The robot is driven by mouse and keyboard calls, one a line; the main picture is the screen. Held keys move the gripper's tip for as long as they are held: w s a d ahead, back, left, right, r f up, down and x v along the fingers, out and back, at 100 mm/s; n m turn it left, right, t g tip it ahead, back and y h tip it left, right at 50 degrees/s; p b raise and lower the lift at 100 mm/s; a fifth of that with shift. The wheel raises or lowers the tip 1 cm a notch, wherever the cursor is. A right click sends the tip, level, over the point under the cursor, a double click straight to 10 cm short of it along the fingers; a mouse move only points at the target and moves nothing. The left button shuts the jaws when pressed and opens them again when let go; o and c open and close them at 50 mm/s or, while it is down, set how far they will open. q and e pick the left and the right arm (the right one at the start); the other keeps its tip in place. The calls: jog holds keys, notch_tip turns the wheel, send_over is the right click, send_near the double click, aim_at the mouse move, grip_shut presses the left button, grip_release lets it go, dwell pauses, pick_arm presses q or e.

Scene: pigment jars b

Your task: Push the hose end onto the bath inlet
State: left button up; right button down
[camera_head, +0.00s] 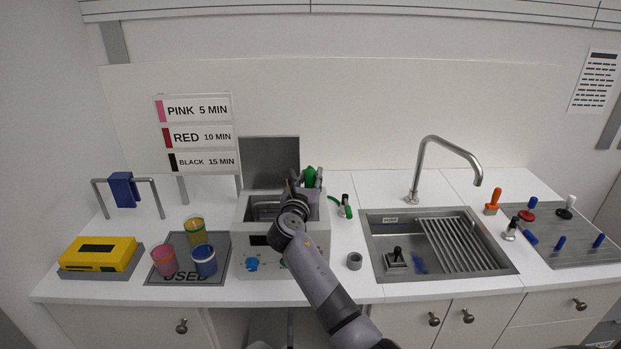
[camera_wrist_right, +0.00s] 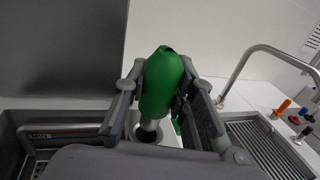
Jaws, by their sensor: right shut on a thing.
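My right gripper (camera_head: 308,184) is over the back right part of the grey bath (camera_head: 318,238). It is shut on the green hose end (camera_wrist_right: 160,85), whose top also shows in the head view (camera_head: 309,174). In the wrist view the hose end stands slightly tilted between the two fingers. A pale metal stem (camera_wrist_right: 150,124) shows under it, above a dark round part (camera_wrist_right: 148,136) that may be the inlet. I cannot tell whether the hose end is seated on it. A green hose piece (camera_head: 342,209) lies right of the bath. My left gripper is not seen.
The bath's raised lid (camera_head: 270,160) stands behind it. A grey ring (camera_head: 354,261) sits on the counter to the right, before the sink (camera_head: 375,275) and tall tap (camera_head: 424,160). Several coloured jars stand on the dark mat (camera_head: 158,281) at left, beside a yellow box (camera_head: 98,253).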

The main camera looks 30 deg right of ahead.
dwell(0.4)
jog(key=shift+p, duration=0.4)
jog(key=shift+p, duration=0.3)
dwell(0.3)
jog(key=shift+f+b, duration=0.9)
jog(key=shift+f, duration=0.75)
jog(key=c, duration=1.3)
grip_release()
